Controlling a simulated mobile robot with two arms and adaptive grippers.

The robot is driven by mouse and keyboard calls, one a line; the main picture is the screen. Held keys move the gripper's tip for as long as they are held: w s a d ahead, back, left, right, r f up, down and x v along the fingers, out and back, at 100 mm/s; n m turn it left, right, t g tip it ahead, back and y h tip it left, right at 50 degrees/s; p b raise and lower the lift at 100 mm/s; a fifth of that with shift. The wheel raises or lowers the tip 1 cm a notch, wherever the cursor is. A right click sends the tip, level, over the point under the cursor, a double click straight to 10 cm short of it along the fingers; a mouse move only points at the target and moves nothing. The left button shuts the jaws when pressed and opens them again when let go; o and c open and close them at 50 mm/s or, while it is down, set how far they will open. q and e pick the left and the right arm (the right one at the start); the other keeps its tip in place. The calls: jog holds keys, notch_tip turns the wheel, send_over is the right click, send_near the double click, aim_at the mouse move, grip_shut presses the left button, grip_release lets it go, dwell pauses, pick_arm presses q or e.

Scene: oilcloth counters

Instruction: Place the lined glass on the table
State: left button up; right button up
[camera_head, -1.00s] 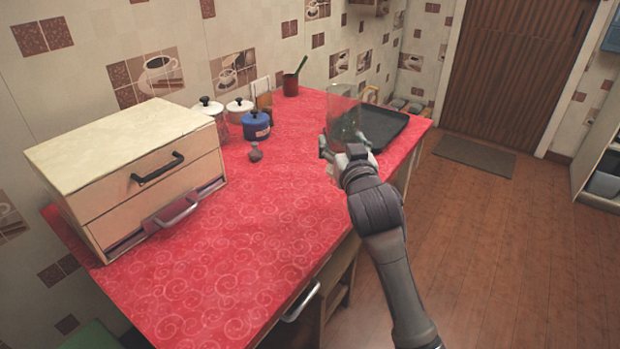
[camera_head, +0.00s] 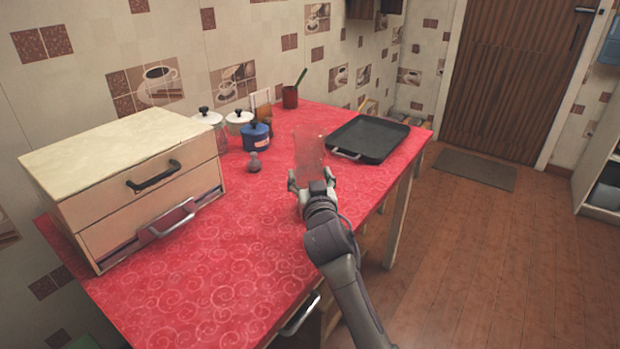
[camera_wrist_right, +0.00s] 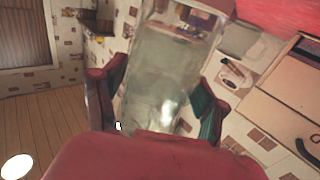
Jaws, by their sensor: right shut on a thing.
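The lined glass (camera_head: 309,148) is a tall clear vessel, hard to see against the red cloth. My right gripper (camera_head: 311,180) is shut on its lower part and holds it roughly upright over the red table (camera_head: 255,215). In the right wrist view the glass (camera_wrist_right: 165,75) stands between the two fingers of the gripper (camera_wrist_right: 158,105). I cannot tell whether the glass base touches the cloth. My left gripper is not in view.
A black tray (camera_head: 372,138) lies at the table's far right. A drawer box (camera_head: 140,180) stands at the left. The front cloth is clear.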

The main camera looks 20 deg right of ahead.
jog(key=shift+r, duration=0.15)
jog(key=o, duration=1.4)
jog(key=shift+f, duration=0.2)
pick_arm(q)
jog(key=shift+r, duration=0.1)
pick_arm(e)
jog(key=o, duration=0.3)
jog(key=shift+o, duration=0.2)
jog(key=shift+r, duration=0.15)
pick_arm(q)
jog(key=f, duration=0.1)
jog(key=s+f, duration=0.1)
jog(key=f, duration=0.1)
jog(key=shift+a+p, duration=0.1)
jog(key=shift+p, duration=0.3)
pick_arm(e)
jog(key=s+a, duration=0.1)
jog(key=s, duration=1.1)
jog(key=shift+a, duration=0.35)
